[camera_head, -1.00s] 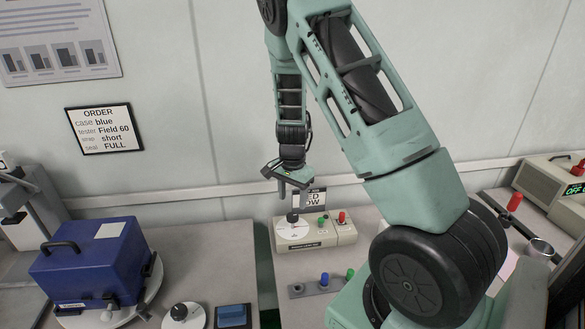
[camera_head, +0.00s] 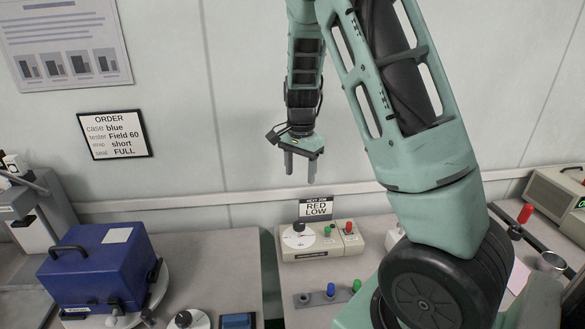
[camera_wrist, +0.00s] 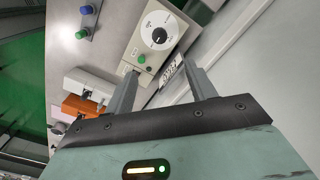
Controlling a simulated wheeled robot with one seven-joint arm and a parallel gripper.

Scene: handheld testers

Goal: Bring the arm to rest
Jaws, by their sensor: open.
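My gripper (camera_head: 300,170) hangs in the air with its fingers pointing down, above and behind the beige control box (camera_head: 318,240). Its two fingers are apart with nothing between them. In the wrist view my gripper (camera_wrist: 160,90) is also open and empty. The box's dial with a black knob (camera_wrist: 159,36) shows beyond the fingertips, clear of them. My arm reaches up from the right and bends down to the gripper.
A blue case (camera_head: 100,265) with a handle sits on a round plate on the left bench. A "RED LOW" card (camera_head: 316,209) stands behind the control box. A strip with coloured buttons (camera_head: 330,295) lies in front. An order sign (camera_head: 115,131) hangs on the wall.

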